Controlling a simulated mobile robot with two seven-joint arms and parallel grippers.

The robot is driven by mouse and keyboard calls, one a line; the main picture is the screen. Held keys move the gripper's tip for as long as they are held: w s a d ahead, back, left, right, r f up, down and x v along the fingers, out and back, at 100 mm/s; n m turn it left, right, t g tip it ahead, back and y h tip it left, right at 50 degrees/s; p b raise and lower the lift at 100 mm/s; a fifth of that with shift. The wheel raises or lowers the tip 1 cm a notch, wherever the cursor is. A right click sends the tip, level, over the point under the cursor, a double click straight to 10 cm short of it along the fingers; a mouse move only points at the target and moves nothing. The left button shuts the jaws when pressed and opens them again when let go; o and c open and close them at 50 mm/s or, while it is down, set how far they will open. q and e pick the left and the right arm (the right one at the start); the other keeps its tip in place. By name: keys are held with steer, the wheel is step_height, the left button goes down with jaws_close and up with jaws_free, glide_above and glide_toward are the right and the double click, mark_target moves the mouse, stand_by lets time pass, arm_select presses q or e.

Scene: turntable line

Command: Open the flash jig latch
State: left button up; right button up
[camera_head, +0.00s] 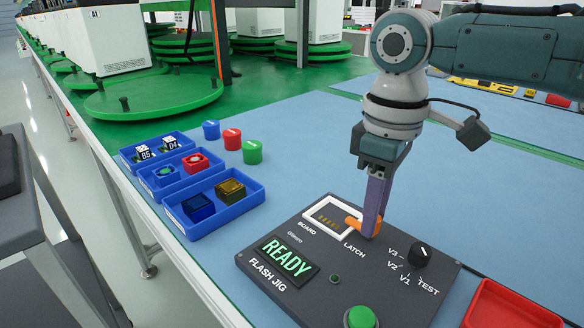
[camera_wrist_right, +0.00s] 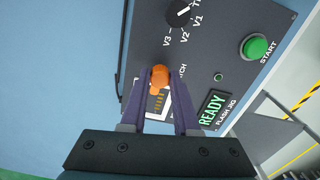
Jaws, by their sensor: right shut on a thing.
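The dark flash jig (camera_head: 320,300) stands on the blue table mat, its display reading READY in green. Its orange latch (camera_head: 358,224) lies at the right end of the white-framed board slot (camera_head: 327,215), beside the word LATCH. My right gripper (camera_head: 371,232) points down at the latch, with its purple fingers shut on it. In the right wrist view the orange latch (camera_wrist_right: 159,79) shows between the fingertips, with the slot and its gold contacts behind. My left gripper is not in view.
The jig also has a black selector knob (camera_head: 420,252) and a green START button (camera_head: 361,317). Blue bins (camera_head: 213,202) with small parts stand left of the jig, with coloured caps (camera_head: 232,139) behind. A red tray (camera_head: 512,305) is at the lower right. Mat behind the jig is clear.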

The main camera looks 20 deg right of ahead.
jaws_close()
steer(key=shift+r, duration=0.1)
steer(key=shift+r+m+p, duration=0.1)
steer(key=shift+m+p, duration=0.4)
steer(key=shift+p, duration=0.35)
steer(key=m+p, duration=0.3)
steer(key=p, duration=0.1)
steer(key=shift+a+r, duration=0.1)
steer(key=m+p, duration=0.3)
steer(key=m, duration=0.1)
steer(key=shift+m, duration=0.3)
steer(key=m+p, duration=0.1)
steer(key=m, duration=0.3)
steer(key=shift+f+m+p, duration=0.2)
steer(key=shift+m+p, duration=0.1)
steer(key=shift+p, duration=0.05)
steer(key=m, duration=0.4)
steer(key=shift+m+p, duration=0.4)
